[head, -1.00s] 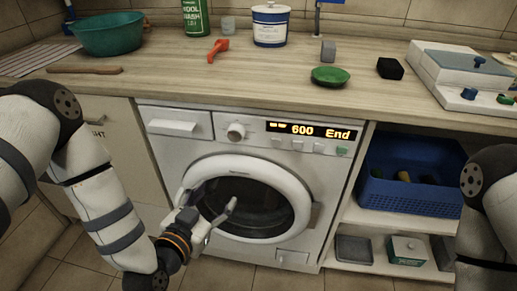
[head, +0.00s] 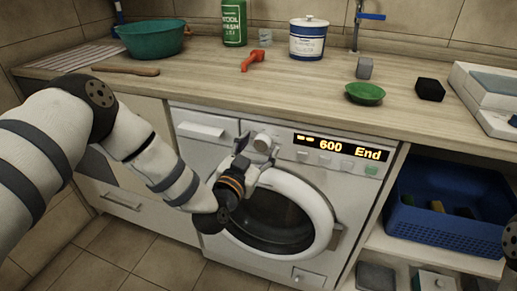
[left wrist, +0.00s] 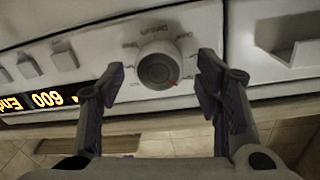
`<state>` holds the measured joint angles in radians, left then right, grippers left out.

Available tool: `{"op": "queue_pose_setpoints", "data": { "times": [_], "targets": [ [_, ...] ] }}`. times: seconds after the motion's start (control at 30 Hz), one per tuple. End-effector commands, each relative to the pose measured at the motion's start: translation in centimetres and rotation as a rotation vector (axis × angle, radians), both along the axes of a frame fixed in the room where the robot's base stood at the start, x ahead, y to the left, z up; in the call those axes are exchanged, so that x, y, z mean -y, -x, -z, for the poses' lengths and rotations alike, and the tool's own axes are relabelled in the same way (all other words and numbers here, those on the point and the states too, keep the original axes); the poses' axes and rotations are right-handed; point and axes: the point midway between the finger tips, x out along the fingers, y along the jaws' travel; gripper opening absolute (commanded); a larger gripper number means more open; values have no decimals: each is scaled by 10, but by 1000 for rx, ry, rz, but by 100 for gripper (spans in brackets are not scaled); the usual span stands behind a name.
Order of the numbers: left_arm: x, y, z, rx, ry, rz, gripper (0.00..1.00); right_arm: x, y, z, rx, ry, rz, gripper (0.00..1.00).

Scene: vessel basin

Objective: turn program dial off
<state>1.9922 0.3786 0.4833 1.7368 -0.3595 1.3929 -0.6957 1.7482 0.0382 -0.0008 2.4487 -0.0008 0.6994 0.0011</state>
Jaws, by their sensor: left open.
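The program dial (head: 263,142) is a round pale knob on the washing machine's front panel, left of the lit display (head: 340,147), which reads "600 End". In the left wrist view, turned upside down, the dial (left wrist: 158,68) shows a red mark at the lower right of its face, with printed labels around it. My left gripper (head: 257,147) is open in front of the panel. Its fingers (left wrist: 161,66) stand on either side of the dial, with gaps visible between them and the knob. My right gripper is out of view.
The washer door (head: 327,215) is closed below the panel. The detergent drawer (head: 202,131) is left of the dial, and several buttons (head: 324,161) lie under the display. A blue crate (head: 440,225) sits on the shelf at right. The worktop above holds several items.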

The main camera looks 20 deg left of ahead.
Motion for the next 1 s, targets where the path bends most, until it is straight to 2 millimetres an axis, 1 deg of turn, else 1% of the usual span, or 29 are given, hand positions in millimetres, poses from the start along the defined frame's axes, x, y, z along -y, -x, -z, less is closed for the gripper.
{"op": "queue_pose_setpoints", "data": {
  "times": [0.1,0.13,0.33,0.67,0.87,1.0],
  "targets": [
    [0,0,-1,1,0,0,58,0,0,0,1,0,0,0],
    [0,0,-1,1,0,0,56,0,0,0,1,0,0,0],
    [0,1,-1,1,0,1,10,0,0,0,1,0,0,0],
    [0,1,0,-1,32,0,10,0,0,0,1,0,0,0],
    [0,1,0,-6,139,1,10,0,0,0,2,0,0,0],
    [0,1,1,-11,258,1,10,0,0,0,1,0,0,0]
  ]
}}
